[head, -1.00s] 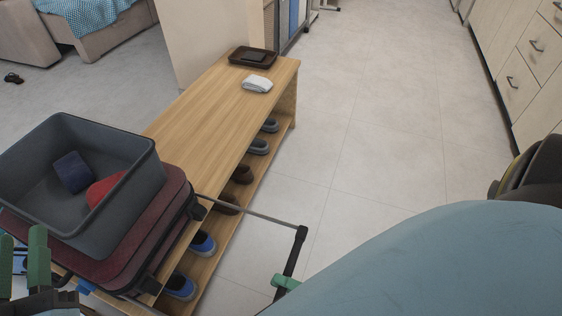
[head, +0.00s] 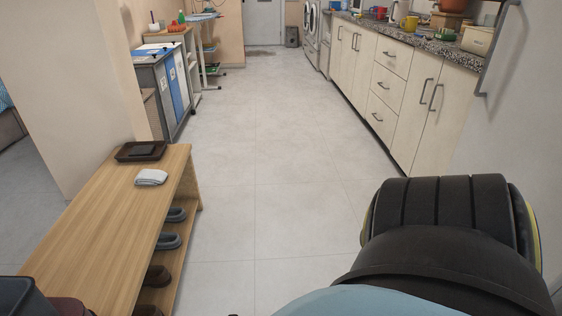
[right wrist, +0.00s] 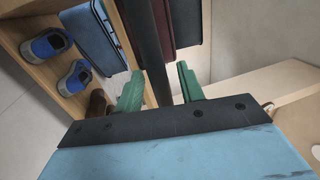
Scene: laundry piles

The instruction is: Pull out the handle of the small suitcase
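In the right wrist view a dark bar (right wrist: 151,50), which looks like the suitcase handle's grip, runs down between the green fingers of my right gripper (right wrist: 160,85). The fingers stand apart on either side of it, with a gap on the right; contact on the left is unclear. A maroon surface (right wrist: 187,22) is behind. My left gripper is in neither current view.
The wooden bench (head: 110,215) holds a brown tray (head: 142,151) and a folded white cloth (head: 151,177), with shoes (head: 170,240) below. Cabinets (head: 385,80) line the right. The floor (head: 255,150) between is clear.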

